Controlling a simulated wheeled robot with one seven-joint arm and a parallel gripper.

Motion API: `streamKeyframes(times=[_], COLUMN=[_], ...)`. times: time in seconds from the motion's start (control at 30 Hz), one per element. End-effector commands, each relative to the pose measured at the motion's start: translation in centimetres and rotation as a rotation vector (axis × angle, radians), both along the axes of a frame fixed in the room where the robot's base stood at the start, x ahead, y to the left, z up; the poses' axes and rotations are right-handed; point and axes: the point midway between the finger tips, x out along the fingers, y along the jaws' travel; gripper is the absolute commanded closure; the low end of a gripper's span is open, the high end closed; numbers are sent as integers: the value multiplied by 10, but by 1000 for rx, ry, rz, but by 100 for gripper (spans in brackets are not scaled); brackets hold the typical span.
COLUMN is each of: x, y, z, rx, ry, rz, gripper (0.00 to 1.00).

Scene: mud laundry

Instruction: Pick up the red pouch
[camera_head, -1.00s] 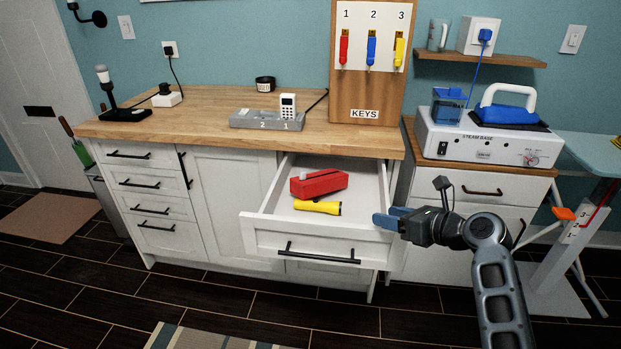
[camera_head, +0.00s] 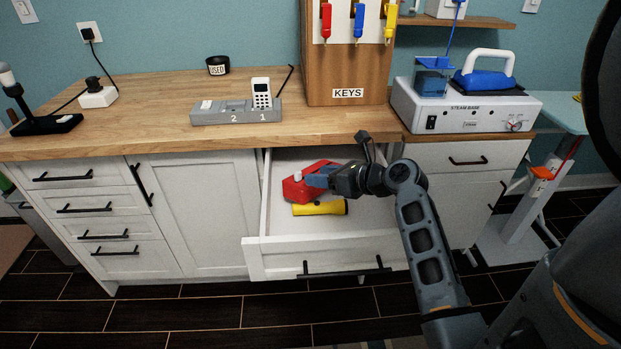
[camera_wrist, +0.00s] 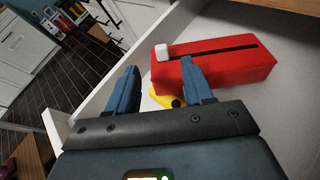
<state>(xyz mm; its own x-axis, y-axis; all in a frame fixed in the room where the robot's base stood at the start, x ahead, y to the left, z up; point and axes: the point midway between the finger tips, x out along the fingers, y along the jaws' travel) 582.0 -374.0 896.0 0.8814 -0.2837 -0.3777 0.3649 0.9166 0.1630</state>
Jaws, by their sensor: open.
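The red pouch (camera_head: 301,187) lies in the open drawer (camera_head: 268,246), toward its back left. In the wrist view the pouch (camera_wrist: 235,72) is a red block shape with a dark slot along its top and a white tab at one end. My gripper (camera_head: 318,178) is over the drawer, and its fingers overlap the pouch's right part in the head view.
A yellow flashlight (camera_head: 320,208) lies in the drawer in front of the pouch, partly hidden by a finger in the wrist view (camera_wrist: 166,99). The drawer walls surround both. The wooden countertop (camera_head: 160,110) overhangs the drawer's back. A steam base (camera_head: 465,108) stands at right.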

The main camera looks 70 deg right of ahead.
Motion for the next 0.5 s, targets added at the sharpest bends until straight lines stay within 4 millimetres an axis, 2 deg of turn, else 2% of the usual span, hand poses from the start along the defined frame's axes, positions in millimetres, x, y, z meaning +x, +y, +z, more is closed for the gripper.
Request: streamKeyframes(times=[0.3,0.5], x=[37,49], y=[-15,-19], z=[-13,-18], rx=[1,1], ry=[-1,1], rz=[3,1], gripper=[49,49])
